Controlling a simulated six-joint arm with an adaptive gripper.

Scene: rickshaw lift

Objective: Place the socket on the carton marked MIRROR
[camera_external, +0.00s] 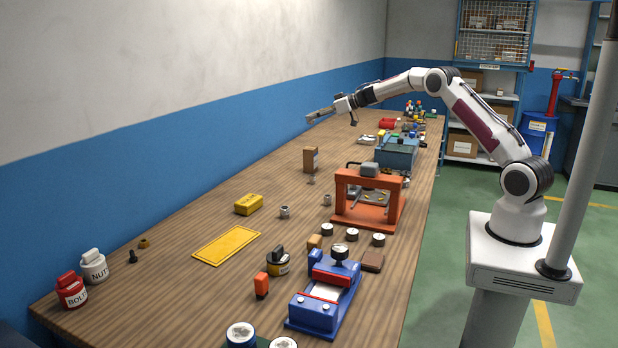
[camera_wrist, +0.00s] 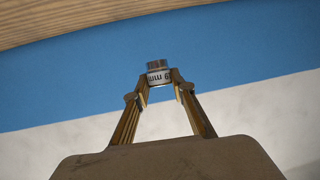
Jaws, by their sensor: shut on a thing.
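My gripper (camera_wrist: 159,86) is shut on a small silver socket (camera_wrist: 157,68) with a white printed band, partly legible as a size in mm and upside down in the wrist view. In the external view my gripper (camera_external: 312,118) is raised above the far part of the bench, near the wall; the socket is too small to make out there. A brown upright carton (camera_external: 309,159) stands on the bench below and a little nearer the camera than my gripper. Its print cannot be read, so I cannot tell whether it says MIRROR.
Small metal sockets (camera_external: 284,211) stand on the wooden bench (camera_external: 180,255). An orange press frame (camera_external: 368,195) stands right of the carton, with a teal toolbox (camera_external: 396,154) behind. A yellow box (camera_external: 248,204) and yellow mat (camera_external: 227,246) lie nearer. The bench left of the carton is clear.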

